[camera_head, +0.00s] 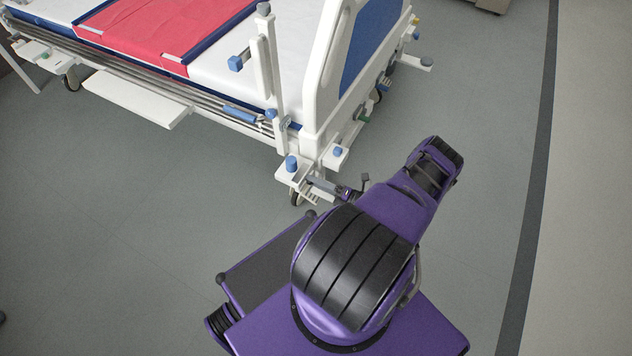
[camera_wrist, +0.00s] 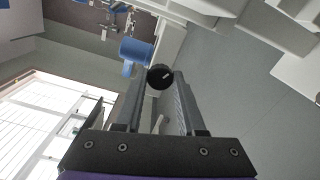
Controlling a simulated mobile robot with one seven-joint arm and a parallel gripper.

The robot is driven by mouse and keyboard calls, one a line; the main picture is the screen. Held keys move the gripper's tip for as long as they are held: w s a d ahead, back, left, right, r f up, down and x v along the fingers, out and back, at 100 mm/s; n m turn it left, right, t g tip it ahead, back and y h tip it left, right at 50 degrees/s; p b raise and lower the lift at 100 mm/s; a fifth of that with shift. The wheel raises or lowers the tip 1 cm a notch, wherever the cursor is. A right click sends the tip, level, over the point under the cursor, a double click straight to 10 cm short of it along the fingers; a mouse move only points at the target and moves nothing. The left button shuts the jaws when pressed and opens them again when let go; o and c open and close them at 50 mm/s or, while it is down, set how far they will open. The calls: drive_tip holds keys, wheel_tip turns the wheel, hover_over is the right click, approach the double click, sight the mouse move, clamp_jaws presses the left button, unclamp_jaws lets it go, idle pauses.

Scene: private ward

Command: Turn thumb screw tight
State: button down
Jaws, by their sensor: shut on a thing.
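The thumb screw (camera_wrist: 160,77) is a round black knob with a pale mark on its face, seen end-on in the wrist view. My gripper (camera_wrist: 158,88) is shut on it, with one finger on each side of the knob. The shank behind the knob is hidden. In the head view my gripper (camera_head: 322,187) reaches the bed's white corner bracket from the right. The knob itself is too small to make out there.
The hospital bed (camera_head: 225,65) with a red cover fills the upper left. Blue knobs (camera_head: 291,163) stand on its corner close to my gripper, one also beside it in the wrist view (camera_wrist: 135,52). The grey floor (camera_head: 120,240) is clear at left.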

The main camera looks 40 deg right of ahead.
drive_tip(key=c, duration=0.5)
unclamp_jaws()
drive_tip(key=shift+s, duration=0.1)
drive_tip(key=v, duration=1.7)
drive_tip(key=shift+s, duration=0.15)
